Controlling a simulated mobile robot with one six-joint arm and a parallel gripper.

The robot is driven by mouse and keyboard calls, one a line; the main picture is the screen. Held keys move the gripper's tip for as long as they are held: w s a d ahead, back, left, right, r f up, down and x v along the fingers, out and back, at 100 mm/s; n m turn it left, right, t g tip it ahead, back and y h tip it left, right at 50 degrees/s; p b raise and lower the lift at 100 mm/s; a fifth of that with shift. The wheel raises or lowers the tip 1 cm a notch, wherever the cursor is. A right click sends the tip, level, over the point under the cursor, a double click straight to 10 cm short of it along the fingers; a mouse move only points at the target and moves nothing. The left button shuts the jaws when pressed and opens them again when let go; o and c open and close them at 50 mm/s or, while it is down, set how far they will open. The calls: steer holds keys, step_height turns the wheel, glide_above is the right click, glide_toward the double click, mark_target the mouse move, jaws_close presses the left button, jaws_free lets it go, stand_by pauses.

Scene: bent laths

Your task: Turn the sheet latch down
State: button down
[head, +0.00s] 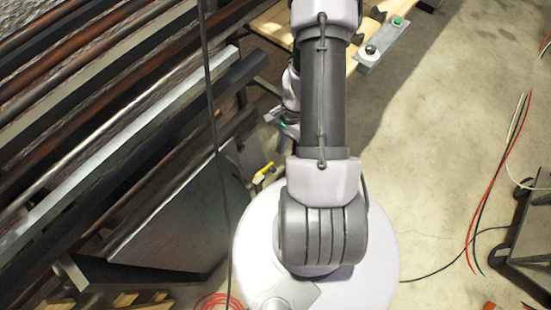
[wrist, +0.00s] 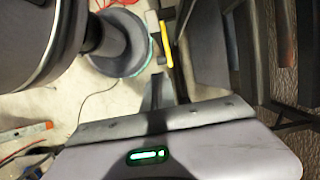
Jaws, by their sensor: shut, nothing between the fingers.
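The sheet latch appears as a small yellow lever (head: 264,172) beside the dark sheet panel at the rack's lower end. In the wrist view the yellow lever (wrist: 166,46) stands upright in the picture, beside a pale block (wrist: 153,25). My gripper (wrist: 158,82) is shut and empty, its fingertips close below the lever's lower end in that view. I cannot tell whether they touch it. In the head view my gripper (head: 274,118) is partly hidden behind my arm, above the lever in the picture.
A rack of long metal bars (head: 120,90) fills the left, with a dark sheet panel (head: 175,210) below. A wooden bench (head: 280,30) stands at the top. Cables (head: 497,180) and a dark cart (head: 530,235) are at the right.

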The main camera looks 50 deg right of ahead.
mark_target(274, 169)
steer(key=b+x, duration=0.4)
steer(key=x, duration=0.5)
steer(key=shift+f, duration=0.1)
